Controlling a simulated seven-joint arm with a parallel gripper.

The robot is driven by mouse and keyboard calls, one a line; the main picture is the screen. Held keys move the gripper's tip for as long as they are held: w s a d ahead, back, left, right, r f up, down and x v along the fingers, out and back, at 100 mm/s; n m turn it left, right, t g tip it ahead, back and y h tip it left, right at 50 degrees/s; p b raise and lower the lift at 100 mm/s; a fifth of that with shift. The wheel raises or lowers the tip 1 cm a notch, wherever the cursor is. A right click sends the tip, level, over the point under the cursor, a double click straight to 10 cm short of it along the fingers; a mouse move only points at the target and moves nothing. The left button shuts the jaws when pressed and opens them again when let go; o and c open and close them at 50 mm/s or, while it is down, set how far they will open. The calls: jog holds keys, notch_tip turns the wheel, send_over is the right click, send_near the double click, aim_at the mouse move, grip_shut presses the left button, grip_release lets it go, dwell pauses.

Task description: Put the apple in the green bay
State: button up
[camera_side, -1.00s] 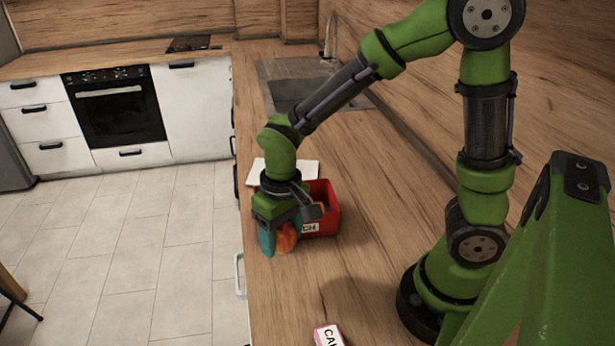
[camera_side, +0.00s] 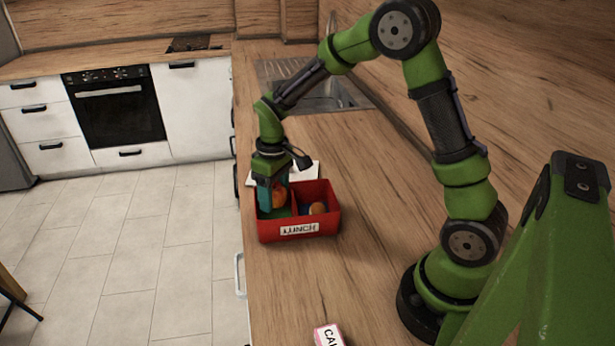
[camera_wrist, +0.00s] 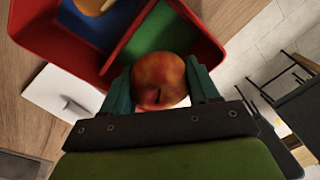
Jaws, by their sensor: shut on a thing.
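My gripper (camera_side: 271,194) is shut on the apple (camera_side: 279,196), which is red and orange. It holds the apple at the left bay of the red lunch box (camera_side: 268,236), over that bay's green floor (camera_side: 279,212). In the wrist view the apple (camera_wrist: 159,80) sits between the two teal fingers, at the edge of the green bay (camera_wrist: 158,35). Whether the apple touches the floor of the bay I cannot tell. The box's other bay is blue (camera_wrist: 88,27) and holds a round orange-brown thing (camera_side: 317,208).
A white sheet (camera_side: 309,170) lies behind the box. A small pink and white carton (camera_side: 328,336) stands at the counter's front. A sink (camera_side: 325,95) is farther back. The counter's left edge runs close beside the box. The wood right of the box is clear.

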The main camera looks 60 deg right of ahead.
aim_at(274, 185)
jog(key=shift+f, duration=2.8)
jog(key=shift+f, duration=0.15)
jog(key=o, duration=0.8)
jog(key=r, duration=1.2)
jog(key=shift+d+r, duration=0.1)
jog(key=shift+d, duration=0.2)
jog(key=s+a+r+m+t, duration=0.1)
jog(key=s+a+r+t, duration=0.1)
jog(key=s, duration=0.3)
jog(key=s+a+r+m+t+y, duration=0.1)
jog(key=s+a+r+m+t, duration=0.1)
jog(key=s+r, duration=0.3)
jog(key=s+a+r+m+t, duration=0.1)
jog(key=s+r+m+t, duration=0.1)
jog(key=s, duration=0.5)
jog(key=shift+s+a+r+t, duration=0.1)
jog(key=shift+a+r+t, duration=0.15)
jog(key=shift+r, duration=0.4)
jog(key=shift+a+r+t, duration=0.15)
jog(key=shift+r+t, duration=0.2)
jog(key=shift+r, duration=0.25)
